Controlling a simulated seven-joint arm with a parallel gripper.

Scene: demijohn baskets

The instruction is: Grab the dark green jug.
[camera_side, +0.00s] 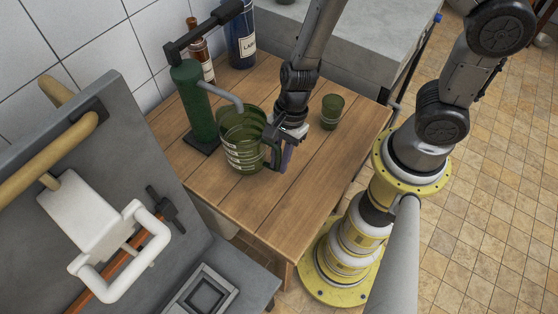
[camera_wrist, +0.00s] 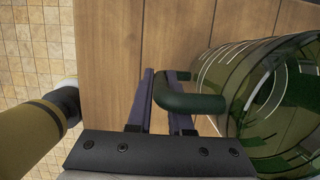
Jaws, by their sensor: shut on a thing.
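The dark green jug (camera_side: 238,152) is see-through with pale markings and stands upright on the wooden table, below the spout of a green pump. My gripper (camera_side: 284,158) is at its right side, pointing down, shut on its handle. In the wrist view the two purple-grey fingers of my gripper (camera_wrist: 161,88) lie on either side of the dark green handle, and the jug's body (camera_wrist: 262,100) fills the right side. The contact faces of the fingers are partly hidden by the handle.
A small green cup (camera_side: 332,112) stands to the right of my gripper. The green pump (camera_side: 195,98) is close on the jug's left. A brown bottle (camera_side: 200,52) and a dark blue labelled bottle (camera_side: 241,35) stand behind. The table's front (camera_side: 262,208) is clear.

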